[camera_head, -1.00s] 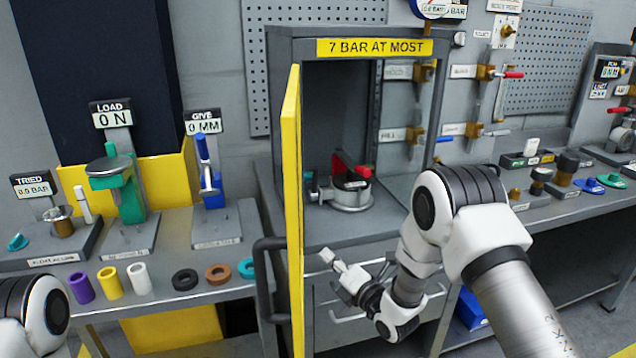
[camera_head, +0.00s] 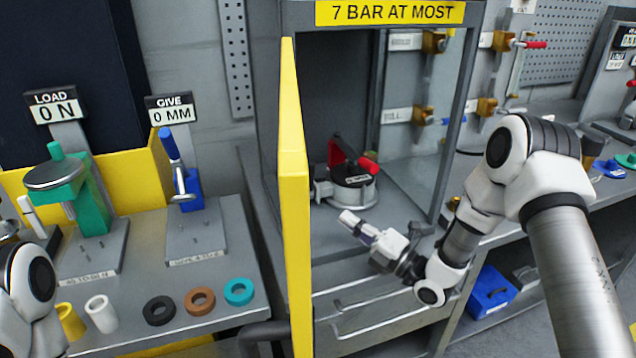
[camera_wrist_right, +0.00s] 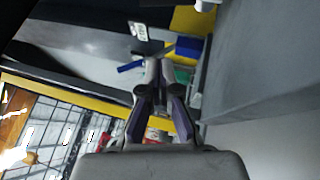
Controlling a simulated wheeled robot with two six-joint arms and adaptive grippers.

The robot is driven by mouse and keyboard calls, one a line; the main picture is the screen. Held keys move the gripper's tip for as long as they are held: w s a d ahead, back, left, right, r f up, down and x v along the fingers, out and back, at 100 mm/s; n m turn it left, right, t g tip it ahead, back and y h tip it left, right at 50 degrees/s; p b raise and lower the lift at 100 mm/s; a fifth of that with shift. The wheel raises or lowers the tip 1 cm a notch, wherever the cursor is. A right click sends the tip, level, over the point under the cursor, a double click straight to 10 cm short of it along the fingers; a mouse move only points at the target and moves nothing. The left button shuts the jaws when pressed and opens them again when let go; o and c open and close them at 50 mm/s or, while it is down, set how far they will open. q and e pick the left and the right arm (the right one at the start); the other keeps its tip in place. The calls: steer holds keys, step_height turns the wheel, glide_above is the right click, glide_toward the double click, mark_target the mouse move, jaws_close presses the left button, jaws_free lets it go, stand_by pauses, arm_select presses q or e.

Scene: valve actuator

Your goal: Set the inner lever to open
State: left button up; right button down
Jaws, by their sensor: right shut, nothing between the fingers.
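My right gripper (camera_head: 350,218) is shut and empty, low in front of the open cabinet; its tips point toward the round device (camera_head: 345,187) inside and stay apart from it. This device has a red lever-like part (camera_head: 350,160), slanting down to the right. Behind it are an upper brass valve (camera_head: 433,41) and a lower brass valve (camera_head: 421,114) with a blue handle end (camera_head: 445,121). I cannot tell which part is the inner lever or its setting. The right wrist view shows the closed fingers (camera_wrist_right: 153,66). Only part of my left arm shows, without its gripper.
The yellow door edge (camera_head: 293,180) stands just left of my right gripper. The cabinet frame (camera_head: 458,115) bounds the opening on the right. Drawer handles (camera_head: 375,320) lie below.

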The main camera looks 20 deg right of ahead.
steer(key=p+x, duration=0.2)
steer(key=x, duration=0.7)
steer(key=shift+w, duration=0.2)
steer(key=w, duration=0.1)
steer(key=w+d, duration=0.1)
steer(key=shift+w+r+p, duration=0.25)
steer(key=shift+w+p, duration=0.1)
steer(key=shift+p, duration=0.05)
steer(key=shift+w+d, duration=0.1)
steer(key=shift+w, duration=0.4)
